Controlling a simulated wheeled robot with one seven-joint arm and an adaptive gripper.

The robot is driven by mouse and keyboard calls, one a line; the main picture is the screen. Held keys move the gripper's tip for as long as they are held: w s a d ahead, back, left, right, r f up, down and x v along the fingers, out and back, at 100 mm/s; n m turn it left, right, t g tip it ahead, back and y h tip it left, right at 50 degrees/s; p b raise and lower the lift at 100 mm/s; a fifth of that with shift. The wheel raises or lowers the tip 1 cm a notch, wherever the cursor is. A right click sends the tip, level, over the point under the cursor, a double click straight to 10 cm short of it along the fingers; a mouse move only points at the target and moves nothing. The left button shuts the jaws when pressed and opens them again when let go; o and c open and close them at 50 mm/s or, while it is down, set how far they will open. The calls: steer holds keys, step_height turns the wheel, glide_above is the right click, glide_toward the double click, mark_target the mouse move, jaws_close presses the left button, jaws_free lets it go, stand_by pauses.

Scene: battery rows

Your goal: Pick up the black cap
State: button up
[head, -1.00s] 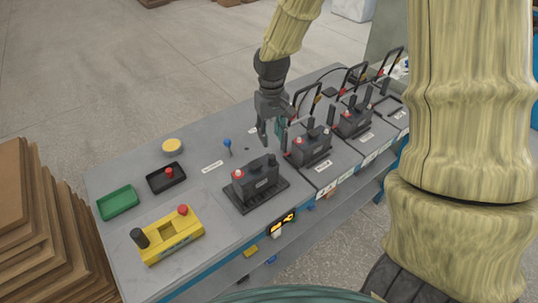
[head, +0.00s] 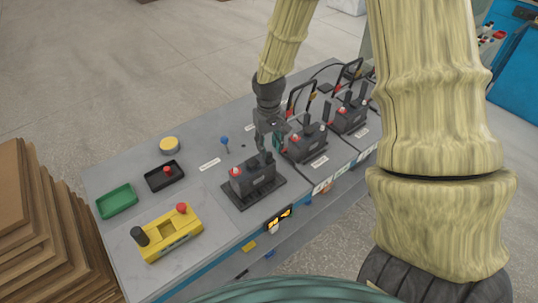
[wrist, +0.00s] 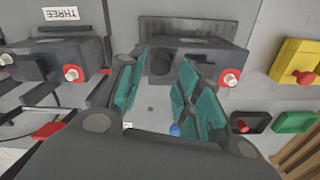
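The black cap (wrist: 160,62) is a round dark piece on the near dark grey battery (wrist: 200,58). In the head view the battery (head: 252,177) sits on a dark pad, and the cap is hard to tell apart near my fingertips. My gripper (head: 271,146) hangs just above that battery's back right end. In the wrist view my gripper (wrist: 163,64) is open, its two teal-padded fingers on either side of the cap with gaps. I cannot tell whether the fingertips are level with it. A red-ringed terminal (wrist: 229,77) is at the battery's other end.
More batteries with upright handles (head: 307,143) stand to the right. To the left are a yellow box (head: 170,247) with black and red knobs, a black tray (head: 178,182) holding a red piece, and a green tray (head: 117,201). A blue-headed pin (head: 225,141) stands behind.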

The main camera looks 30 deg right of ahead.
mark_target(269, 153)
steer(key=shift+f+p, duration=0.7)
steer(key=shift+f, duration=1.3)
steer(key=c, duration=0.5)
